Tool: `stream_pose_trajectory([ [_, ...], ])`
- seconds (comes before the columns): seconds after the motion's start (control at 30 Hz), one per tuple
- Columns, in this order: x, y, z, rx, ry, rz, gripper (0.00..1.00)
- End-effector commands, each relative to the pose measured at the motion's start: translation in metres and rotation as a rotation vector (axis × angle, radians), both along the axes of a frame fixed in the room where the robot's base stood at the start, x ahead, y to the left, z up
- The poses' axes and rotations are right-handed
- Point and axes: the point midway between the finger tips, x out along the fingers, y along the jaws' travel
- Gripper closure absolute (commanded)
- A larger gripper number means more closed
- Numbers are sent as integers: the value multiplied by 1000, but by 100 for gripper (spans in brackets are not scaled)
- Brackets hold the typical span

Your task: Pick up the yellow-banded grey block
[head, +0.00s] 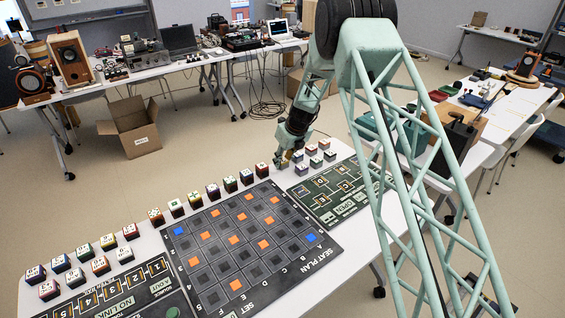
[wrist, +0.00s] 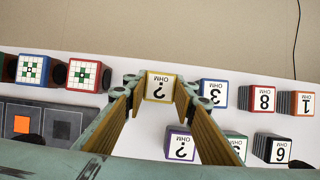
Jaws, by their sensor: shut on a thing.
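The yellow-banded block (wrist: 160,86) has a white top marked "? OHM" with a yellow edge, and its sides are mostly hidden in the wrist view. My gripper (wrist: 158,92) has one finger on each side of it and is shut on it. In the head view my gripper (head: 282,160) is low over the far edge of the white table, left of a small group of blocks. The held block is too small there to tell clearly. I cannot tell whether it touches the table.
A blue-banded "3" block (wrist: 213,93) stands close right of my gripper, and a purple-banded "?" block (wrist: 180,145) stands just below the held block. A red-edged block (wrist: 84,75) is close on the left. The seat plan board (head: 262,268) lies nearby.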

Motion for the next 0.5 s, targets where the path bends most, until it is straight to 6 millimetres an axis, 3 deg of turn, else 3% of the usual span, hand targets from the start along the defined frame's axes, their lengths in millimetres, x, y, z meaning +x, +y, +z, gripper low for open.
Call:
stream_pose_trajectory([
  [0.5,-1,0,36,0,0,0,86],
])
